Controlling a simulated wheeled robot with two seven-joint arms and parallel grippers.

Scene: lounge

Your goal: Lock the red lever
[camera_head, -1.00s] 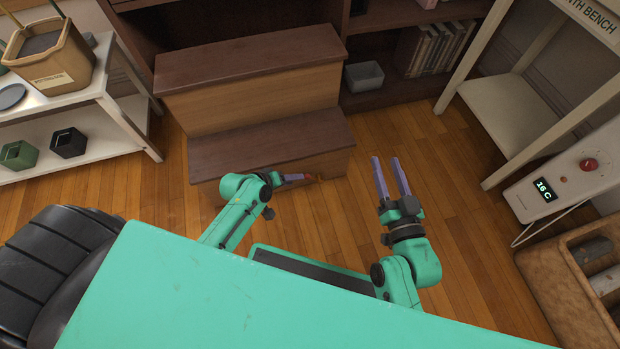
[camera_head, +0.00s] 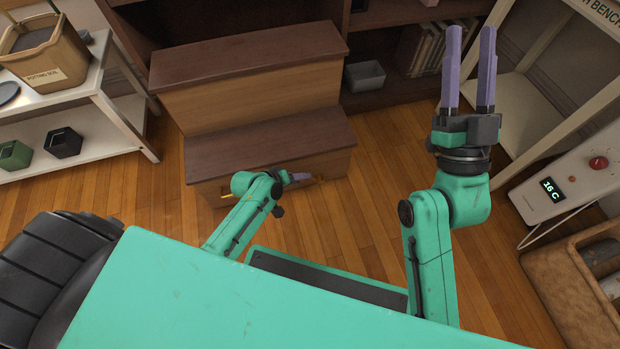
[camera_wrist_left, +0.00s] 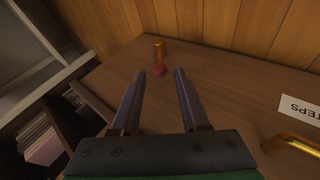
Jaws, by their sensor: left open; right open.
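In the head view my left gripper (camera_head: 300,178) is low at the front of the wooden steps (camera_head: 270,140), and the lever cannot be made out clearly there. My right gripper (camera_head: 471,65) is open, empty and raised at the right.
A STEPS label (camera_wrist_left: 300,110) and a brass handle (camera_wrist_left: 292,142) are on the same face at right. A white shelf (camera_head: 90,140) stands left and a white bench (camera_head: 540,95) right. A heater (camera_head: 570,175) stands at far right. Floor (camera_head: 370,215) between my arms is clear.

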